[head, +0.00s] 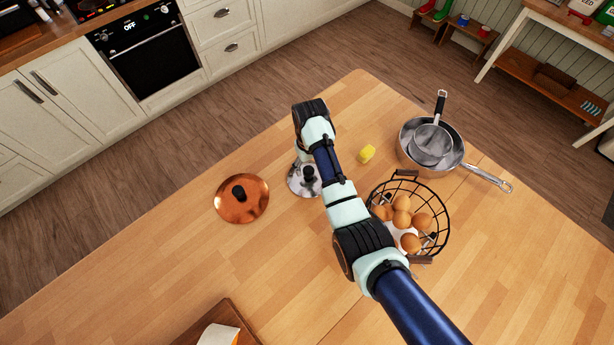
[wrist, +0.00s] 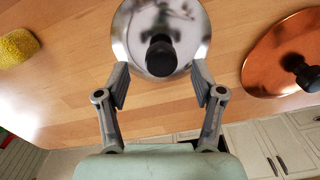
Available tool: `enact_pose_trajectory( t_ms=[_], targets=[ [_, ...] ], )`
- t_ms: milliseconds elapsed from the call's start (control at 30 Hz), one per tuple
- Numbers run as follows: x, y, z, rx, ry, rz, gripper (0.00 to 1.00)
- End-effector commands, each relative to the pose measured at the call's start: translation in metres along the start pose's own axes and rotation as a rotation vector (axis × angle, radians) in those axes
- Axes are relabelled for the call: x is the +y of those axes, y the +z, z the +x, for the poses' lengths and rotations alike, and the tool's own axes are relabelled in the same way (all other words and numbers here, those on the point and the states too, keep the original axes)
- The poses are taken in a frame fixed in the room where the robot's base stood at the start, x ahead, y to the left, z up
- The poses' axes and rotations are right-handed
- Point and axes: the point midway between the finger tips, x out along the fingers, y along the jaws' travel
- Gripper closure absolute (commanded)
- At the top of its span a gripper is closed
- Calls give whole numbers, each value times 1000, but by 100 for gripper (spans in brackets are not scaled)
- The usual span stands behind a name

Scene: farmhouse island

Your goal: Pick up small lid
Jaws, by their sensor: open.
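The small lid (head: 301,184) is a round, shiny silver lid with a black knob, lying on the wooden island; my arm partly covers it in the head view. In the wrist view the small lid (wrist: 185,25) is at the top centre, with its black knob (wrist: 161,56) pointing toward the camera. My gripper (wrist: 160,78) is open, its two fingers apart on either side just below the knob in the picture. Nothing is held between them. In the head view my gripper (head: 301,165) is over the lid, largely hidden by the arm.
A larger copper lid (head: 254,204) with a black knob lies left of the small lid. A yellow sponge (head: 367,154), a wire basket (head: 446,222) of eggs and stacked pans (head: 459,160) are on the right. A wooden board (head: 190,338) is at the front.

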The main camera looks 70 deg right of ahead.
Motion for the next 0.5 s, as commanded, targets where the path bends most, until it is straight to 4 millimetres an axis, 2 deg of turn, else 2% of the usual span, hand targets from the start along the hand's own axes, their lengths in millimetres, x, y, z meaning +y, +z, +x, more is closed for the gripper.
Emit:
enact_pose_trajectory(
  t_ms=[100,200,467,500],
  targets=[
    [0,0,23,-6,-1,0,32],
    [0,0,36,-3,0,0,32],
    [0,-1,40,-1,0,0,32],
    [0,-1,40,-1,0,0,39]
  ],
)
